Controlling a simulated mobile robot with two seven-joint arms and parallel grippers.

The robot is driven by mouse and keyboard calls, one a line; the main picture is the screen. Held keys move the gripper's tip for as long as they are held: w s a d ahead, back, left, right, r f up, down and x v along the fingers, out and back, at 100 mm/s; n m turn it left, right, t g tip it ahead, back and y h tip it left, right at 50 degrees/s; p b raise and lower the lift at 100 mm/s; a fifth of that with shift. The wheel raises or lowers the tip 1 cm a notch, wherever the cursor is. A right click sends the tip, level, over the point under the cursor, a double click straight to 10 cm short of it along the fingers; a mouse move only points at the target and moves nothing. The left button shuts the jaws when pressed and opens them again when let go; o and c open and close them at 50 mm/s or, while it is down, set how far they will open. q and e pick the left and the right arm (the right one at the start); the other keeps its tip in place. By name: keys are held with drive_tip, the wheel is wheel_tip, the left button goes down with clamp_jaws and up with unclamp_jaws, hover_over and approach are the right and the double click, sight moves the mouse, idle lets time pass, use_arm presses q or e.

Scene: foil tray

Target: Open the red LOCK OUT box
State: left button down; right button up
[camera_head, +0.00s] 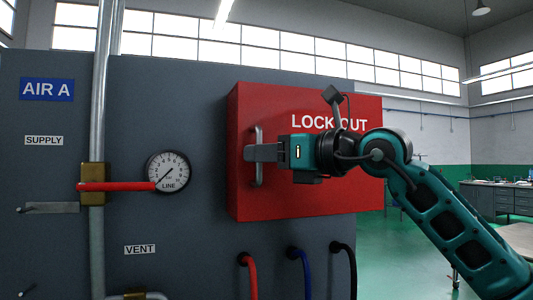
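The red LOCK OUT box (300,197) is mounted on the dark grey panel, and its front door looks shut. A vertical metal handle (258,173) sits near the left edge of that door. My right gripper (250,153) reaches in from the right, with its fingers level with the middle of the handle. The visible finger crosses in front of the handle and hides its middle part. The other finger cannot be made out, so I cannot tell whether the gripper is closed around the handle. My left gripper is out of view.
Left of the box are a round LINE gauge (168,172), a red lever (118,187) on a brass valve and a vertical pipe (103,60). Red (250,275), blue (304,272) and black (350,270) hoses hang below the box. Open green floor lies right.

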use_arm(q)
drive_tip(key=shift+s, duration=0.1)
use_arm(e)
clamp_jaws()
idle(0.4)
